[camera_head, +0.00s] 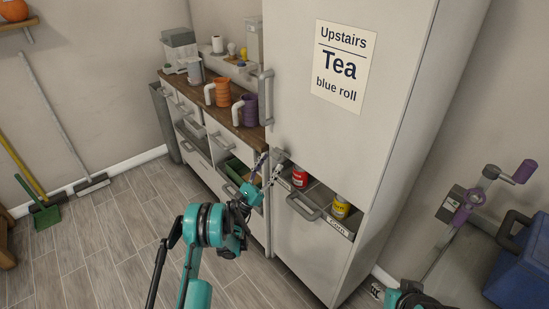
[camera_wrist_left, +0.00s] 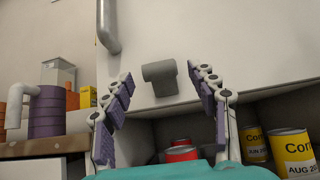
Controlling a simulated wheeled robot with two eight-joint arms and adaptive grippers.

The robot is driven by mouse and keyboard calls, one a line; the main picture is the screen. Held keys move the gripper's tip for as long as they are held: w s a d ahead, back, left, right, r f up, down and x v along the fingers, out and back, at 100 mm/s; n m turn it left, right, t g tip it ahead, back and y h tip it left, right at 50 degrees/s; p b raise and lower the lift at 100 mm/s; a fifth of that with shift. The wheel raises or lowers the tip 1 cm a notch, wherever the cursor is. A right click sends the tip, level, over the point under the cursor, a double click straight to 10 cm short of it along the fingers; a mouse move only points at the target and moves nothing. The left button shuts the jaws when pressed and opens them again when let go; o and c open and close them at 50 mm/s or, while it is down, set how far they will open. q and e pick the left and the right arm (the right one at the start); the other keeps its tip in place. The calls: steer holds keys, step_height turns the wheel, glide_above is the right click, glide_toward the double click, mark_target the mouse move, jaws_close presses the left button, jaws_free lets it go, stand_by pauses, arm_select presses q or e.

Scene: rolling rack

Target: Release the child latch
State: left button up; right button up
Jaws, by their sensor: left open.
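A small grey latch (camera_wrist_left: 160,76) sits on the lower edge of the tall cabinet's upper door (camera_wrist_left: 230,45), in the middle of the left wrist view. In the head view the latch (camera_head: 281,156) is small, just beyond my fingers. My left gripper (camera_head: 268,168) is open and empty in front of the cabinet. In the left wrist view its purple-padded fingers (camera_wrist_left: 158,88) stand on either side of the latch, nearer the camera. Whether they touch it cannot be told. My right gripper is out of view; only part of my arm shows at the lower right.
Below the door, an open drawer (camera_head: 312,231) holds a red can (camera_head: 300,177) and a yellow can (camera_head: 341,207). A long vertical door handle (camera_head: 266,98) is at the left. The counter (camera_head: 240,131) holds orange and purple mugs. A blue bin (camera_head: 523,267) stands right.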

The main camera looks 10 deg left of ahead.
arm_select(q)
steer(key=v, duration=0.8)
